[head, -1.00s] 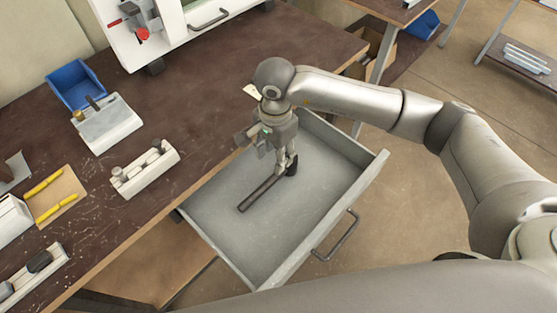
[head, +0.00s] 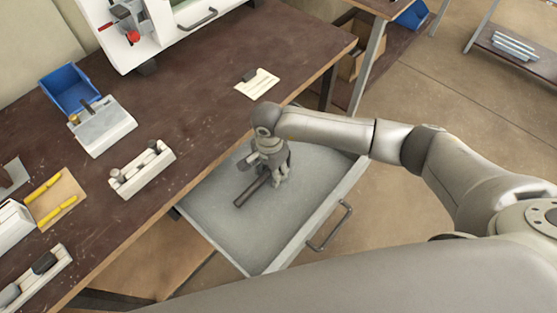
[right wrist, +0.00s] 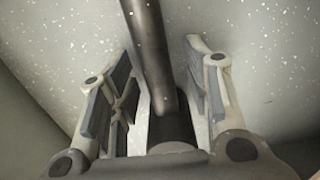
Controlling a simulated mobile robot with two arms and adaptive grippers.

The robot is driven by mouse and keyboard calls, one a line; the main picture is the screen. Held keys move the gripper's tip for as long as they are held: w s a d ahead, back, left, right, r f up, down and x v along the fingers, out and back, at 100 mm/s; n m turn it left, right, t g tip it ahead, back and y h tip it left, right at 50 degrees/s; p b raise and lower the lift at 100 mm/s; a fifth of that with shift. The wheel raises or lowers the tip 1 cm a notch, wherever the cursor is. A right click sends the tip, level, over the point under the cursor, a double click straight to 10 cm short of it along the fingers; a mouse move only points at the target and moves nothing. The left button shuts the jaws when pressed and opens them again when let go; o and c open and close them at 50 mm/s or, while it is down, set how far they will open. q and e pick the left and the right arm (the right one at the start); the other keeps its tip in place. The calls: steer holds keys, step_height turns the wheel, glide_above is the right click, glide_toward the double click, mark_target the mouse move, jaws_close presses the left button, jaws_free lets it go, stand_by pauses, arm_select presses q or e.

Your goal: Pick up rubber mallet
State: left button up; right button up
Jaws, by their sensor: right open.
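The rubber mallet (head: 251,191) lies in the open grey drawer (head: 235,229). Its dark handle points to the lower left in the head view, and its head is hidden behind my right gripper (head: 277,181). My right gripper reaches down into the drawer over the mallet's head end. In the right wrist view, the mallet's dark handle (right wrist: 151,50) runs between the two open fingers, with a visible gap on both sides. A black part of the mallet sits lower between them, close to the palm. My left gripper is not in view.
The drawer's front wall with its handle (head: 330,226) stands to the right of the gripper. The brown workbench (head: 200,110) holds a blue bin (head: 70,87), a grey-white fixture (head: 103,127) and a pale card (head: 258,84). The rest of the drawer floor is clear.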

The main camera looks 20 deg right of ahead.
steer(key=shift+c, duration=0.4)
jaws_close()
steer(key=shift+r, duration=0.1)
